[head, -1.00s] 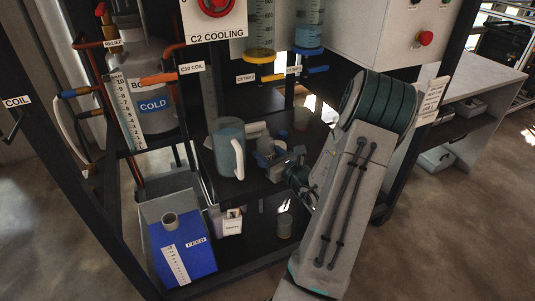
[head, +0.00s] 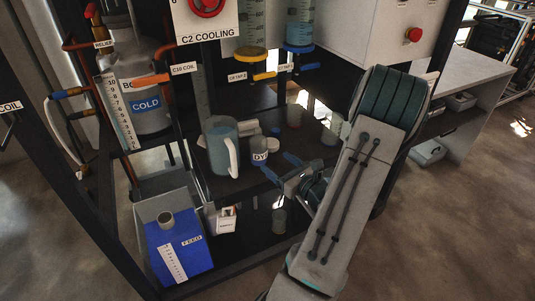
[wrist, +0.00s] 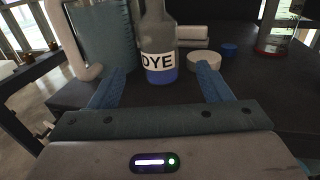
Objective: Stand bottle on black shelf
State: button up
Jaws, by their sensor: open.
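The bottle (head: 259,146) stands upright on the black shelf (head: 238,186), beside a large teal jug (head: 222,148). In the wrist view the bottle (wrist: 159,40) has a dark grey body, a white DYE label and a blue lower part. My gripper (head: 282,168) is open, with its blue fingers pointing at the bottle. In the wrist view the gripper (wrist: 162,78) has a finger to each side of the bottle's lower part, in front of it. Neither finger appears to touch it.
A blue FEED container (head: 180,246) is low at left. Frame posts and hanging valves surround the shelf.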

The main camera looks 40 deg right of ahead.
jog(key=shift+s, duration=1.7)
